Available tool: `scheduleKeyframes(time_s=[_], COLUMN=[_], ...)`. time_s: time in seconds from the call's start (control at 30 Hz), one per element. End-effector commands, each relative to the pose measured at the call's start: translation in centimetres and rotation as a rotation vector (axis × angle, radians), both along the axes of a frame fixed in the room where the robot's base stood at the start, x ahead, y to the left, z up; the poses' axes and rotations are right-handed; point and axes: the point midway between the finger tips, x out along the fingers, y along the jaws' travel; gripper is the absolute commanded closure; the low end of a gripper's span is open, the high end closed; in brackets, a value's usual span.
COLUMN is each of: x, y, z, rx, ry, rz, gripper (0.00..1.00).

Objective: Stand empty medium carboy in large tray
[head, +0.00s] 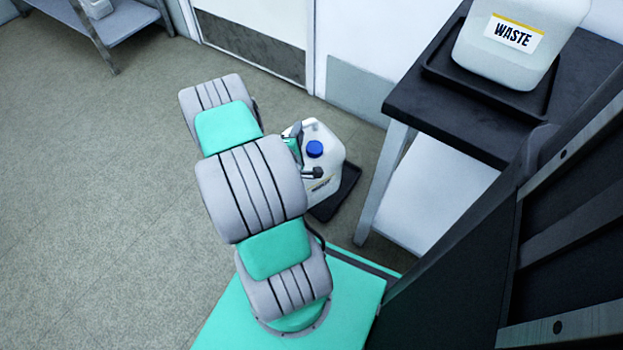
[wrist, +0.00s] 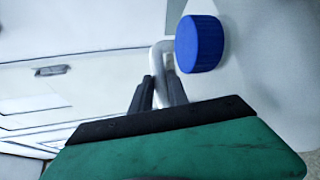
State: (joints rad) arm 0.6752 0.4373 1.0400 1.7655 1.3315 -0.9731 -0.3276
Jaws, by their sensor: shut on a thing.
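A white carboy (head: 322,142) with a blue cap stands upright at the middle of the head view. It is at a black tray (head: 342,192) low on the floor; whether its base rests in the tray I cannot tell, as my arm and the carboy's body hide part of it. In the wrist view the blue cap (wrist: 199,44) is close, with the carboy's pale handle (wrist: 160,52) beside it. My gripper (wrist: 160,82) is shut on that handle. In the head view my arm partly hides the gripper and the carboy's left side.
A dark-topped table (head: 420,98) stands right of the carboy. On it a WASTE container (head: 500,62) sits in a black tray (head: 440,70). A wall and door (head: 250,45) are behind. The floor (head: 90,190) at left is clear. A shelf unit (head: 120,30) is at far left.

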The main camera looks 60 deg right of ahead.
Motion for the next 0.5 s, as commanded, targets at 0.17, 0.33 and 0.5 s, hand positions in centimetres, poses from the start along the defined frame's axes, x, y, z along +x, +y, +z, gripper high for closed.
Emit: scheduleKeyframes(time_s=[0.17, 0.33, 0.5], x=[-0.4, 0.5, 2.0], y=[-0.5, -2.1, -4.7], z=[-0.1, -1.0, -2.4], rx=[0.005, 0.005, 0.005], ry=[0.011, 0.009, 0.009], rz=[-0.024, -0.025, -0.025], gripper=[1.00, 1.00, 1.00])
